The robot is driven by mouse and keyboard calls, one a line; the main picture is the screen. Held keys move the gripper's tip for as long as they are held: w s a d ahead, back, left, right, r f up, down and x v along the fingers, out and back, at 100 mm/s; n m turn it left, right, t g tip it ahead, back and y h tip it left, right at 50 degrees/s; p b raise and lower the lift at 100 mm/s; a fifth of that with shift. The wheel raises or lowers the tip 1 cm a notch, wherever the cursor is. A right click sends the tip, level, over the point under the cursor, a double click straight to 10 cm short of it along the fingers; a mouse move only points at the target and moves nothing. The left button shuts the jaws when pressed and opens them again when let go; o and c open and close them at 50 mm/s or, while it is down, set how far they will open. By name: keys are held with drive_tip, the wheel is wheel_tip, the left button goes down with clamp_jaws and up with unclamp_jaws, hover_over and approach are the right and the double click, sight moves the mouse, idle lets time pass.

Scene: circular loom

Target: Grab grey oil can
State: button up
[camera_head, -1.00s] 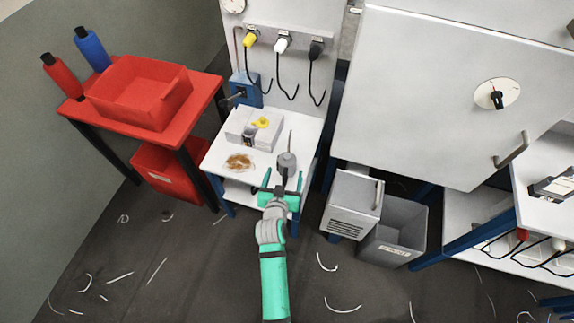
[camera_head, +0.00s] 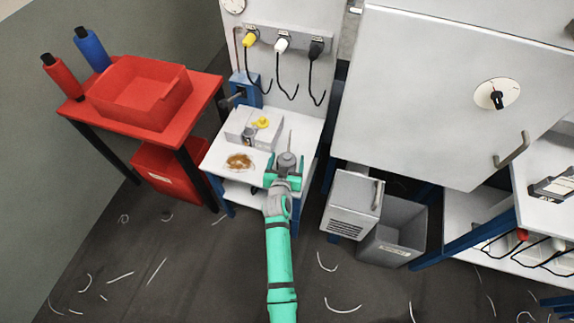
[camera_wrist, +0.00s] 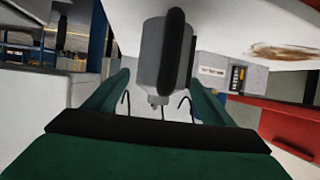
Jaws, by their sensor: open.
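The grey oil can (camera_head: 287,160), with a thin upright spout, stands near the front right of a small white table (camera_head: 222,152). My gripper (camera_head: 284,172) is at the can from the front, with its green fingers apart on either side of it. In the wrist view, the can's grey body (camera_wrist: 151,58) and black handle (camera_wrist: 176,50) show between the open fingers. I see a gap beside the body there and no clear contact. The can's lower part is hidden by my gripper in the head view.
A grey box (camera_head: 240,125) with a yellow piece (camera_head: 262,122) and a brown stain (camera_head: 239,162) are left of the can. A red table (camera_head: 205,98) stands left. A large grey cabinet (camera_head: 430,90) and grey bin (camera_head: 405,222) are right.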

drive_tip(key=c, duration=1.4)
drive_tip(key=shift+r, duration=0.2)
